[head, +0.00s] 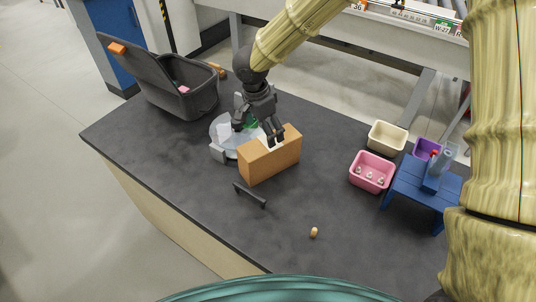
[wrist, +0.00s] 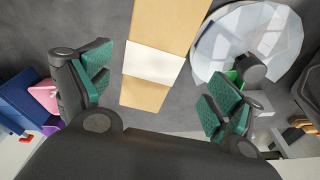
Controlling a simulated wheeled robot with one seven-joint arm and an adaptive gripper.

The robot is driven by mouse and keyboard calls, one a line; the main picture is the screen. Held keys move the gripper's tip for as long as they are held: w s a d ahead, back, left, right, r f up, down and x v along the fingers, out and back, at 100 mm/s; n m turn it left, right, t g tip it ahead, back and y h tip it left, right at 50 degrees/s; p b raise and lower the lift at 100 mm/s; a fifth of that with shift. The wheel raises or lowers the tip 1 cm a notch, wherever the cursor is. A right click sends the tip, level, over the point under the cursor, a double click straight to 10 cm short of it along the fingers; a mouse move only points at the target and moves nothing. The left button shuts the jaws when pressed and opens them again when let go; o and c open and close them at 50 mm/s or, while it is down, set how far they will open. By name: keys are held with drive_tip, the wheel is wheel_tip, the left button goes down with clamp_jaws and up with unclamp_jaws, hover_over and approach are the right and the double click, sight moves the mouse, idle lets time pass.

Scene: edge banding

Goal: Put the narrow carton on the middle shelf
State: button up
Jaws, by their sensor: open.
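A narrow brown carton (head: 270,157) stands on the dark table in the head view, with a white band across its top. In the wrist view the carton (wrist: 147,95) lies between my spread fingers, with the white band across it. My gripper (head: 263,133) is open and sits just above and behind the carton; its fingertips (wrist: 155,90) show wide apart on either side of it, with gaps to both sides. No shelf can be made out in either view.
A clear round container (head: 222,131) stands close behind the carton. A dark open bin (head: 180,95) is at the far left. A black handle (head: 249,194) and a small tan piece (head: 313,232) lie in front. Pink (head: 371,172) and cream (head: 387,137) bins and a blue stand (head: 424,184) are right.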

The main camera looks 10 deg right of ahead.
sight(272, 149)
drive_tip(key=f, duration=0.1)
drive_tip(key=d+f, duration=0.1)
drive_tip(key=f, duration=0.2)
drive_tip(key=shift+d+p, duration=0.3)
drive_tip(key=shift+d, duration=0.1)
drive_tip(key=shift+s+f, duration=0.1)
drive_tip(key=shift+f, duration=0.4)
drive_tip(key=shift+d+f+p, duration=0.15)
drive_tip(key=shift+f+p, duration=0.3)
drive_tip(key=shift+f, duration=0.7)
drive_tip(key=shift+d+f+p, duration=0.1)
drive_tip(key=shift+f+p, duration=0.35)
drive_tip(key=shift+f, duration=0.65)
drive_tip(key=c, duration=1.3)
drive_tip(key=shift+c, duration=0.8)
drive_tip(key=shift+r, duration=0.15)
